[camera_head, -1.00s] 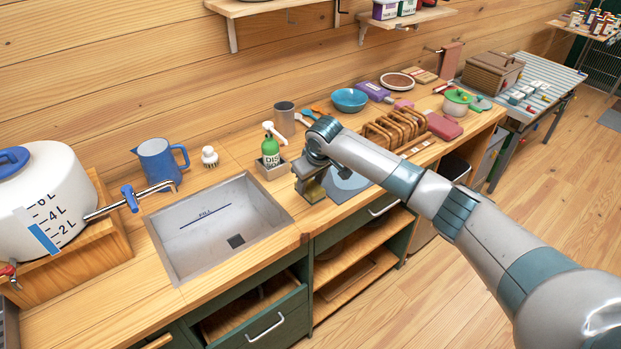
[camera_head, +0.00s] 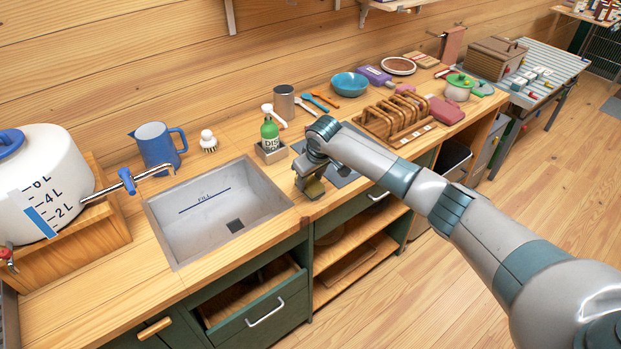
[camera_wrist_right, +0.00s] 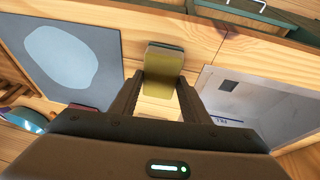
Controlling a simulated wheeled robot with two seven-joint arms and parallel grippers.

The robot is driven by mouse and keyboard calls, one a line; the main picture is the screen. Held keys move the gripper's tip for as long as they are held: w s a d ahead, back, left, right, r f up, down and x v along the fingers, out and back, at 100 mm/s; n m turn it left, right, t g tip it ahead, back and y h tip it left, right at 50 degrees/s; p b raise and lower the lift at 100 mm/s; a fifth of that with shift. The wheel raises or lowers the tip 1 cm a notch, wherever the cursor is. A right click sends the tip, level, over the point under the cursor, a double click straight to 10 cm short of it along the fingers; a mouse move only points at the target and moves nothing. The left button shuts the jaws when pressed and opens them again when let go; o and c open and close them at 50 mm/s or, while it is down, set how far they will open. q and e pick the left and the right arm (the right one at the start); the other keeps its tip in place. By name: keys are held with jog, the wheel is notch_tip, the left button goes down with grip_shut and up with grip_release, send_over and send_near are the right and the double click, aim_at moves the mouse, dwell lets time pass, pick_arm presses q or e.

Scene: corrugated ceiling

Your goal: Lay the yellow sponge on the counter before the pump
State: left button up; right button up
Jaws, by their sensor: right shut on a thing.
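The yellow sponge (camera_wrist_right: 160,72), with a green layer on one face, is between the two fingers of my right gripper (camera_wrist_right: 155,98), which is shut on it. In the head view the right gripper (camera_head: 311,184) and the sponge (camera_head: 314,190) are low over the counter (camera_head: 307,213), between the sink and the blue-grey mat. I cannot tell whether the sponge touches the wood. The pump is a green bottle (camera_head: 270,136) with a white top, upright in a small grey holder, just behind and left of the gripper. My left gripper is out of view.
The steel sink (camera_head: 215,215) is left of the gripper. The blue-grey mat (camera_wrist_right: 62,55) with a pale disc lies on its other side. A wooden rack (camera_head: 392,122) stands farther right. Bare wood lies along the counter's front edge.

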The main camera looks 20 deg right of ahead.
jog(key=o, duration=1.5)
jog(key=shift+c, duration=0.2)
jog(key=b+v, duration=0.5)
jog(key=v, duration=1.2)
jog(key=shift+r, duration=0.15)
jog(key=shift+r, duration=0.1)
notch_tip(320, 180, up, 6)
jog(key=p, duration=0.7)
jog(key=shift+s+p, duration=0.1)
jog(key=shift+p, duration=0.3)
